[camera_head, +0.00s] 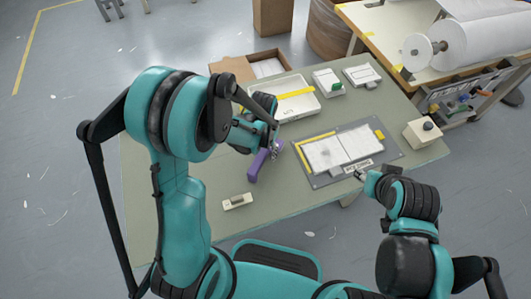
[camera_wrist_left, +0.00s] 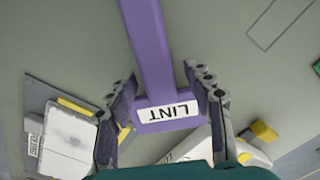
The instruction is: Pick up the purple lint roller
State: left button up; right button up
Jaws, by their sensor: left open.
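The purple lint roller (camera_head: 258,165) lies on the green-grey table, left of the middle mat. In the left wrist view the purple lint roller (camera_wrist_left: 152,45) runs up from a wide end with a white LINT label. My left gripper (camera_head: 272,150) is over its far end in the head view. In the left wrist view the open fingers of my left gripper (camera_wrist_left: 160,80) stand on either side of the labelled end; I cannot tell whether they touch it. My right gripper (camera_head: 363,176) is at the mat's front edge, too small to tell its jaws.
A grey mat (camera_head: 388,153) with white sheets lies right of the roller. A white tray (camera_head: 310,106) and small boxes stand behind. A small pale device (camera_head: 237,201) lies in front. A beige block (camera_head: 422,134) stands at the right. The table's left front is mostly clear.

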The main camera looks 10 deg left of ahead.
pick_arm(q)
grip_shut()
jog(key=shift+r+p, duration=0.35)
jog(key=shift+r, duration=0.1)
notch_tip(320, 180, up, 4)
jog(key=shift+p, duration=1)
jog(key=s+d+r+p, duration=0.3)
jog(key=d+r, duration=0.3)
jog(key=d, duration=0.5)
jog(key=shift+d, duration=0.15)
jog(key=shift+r, duration=0.1)
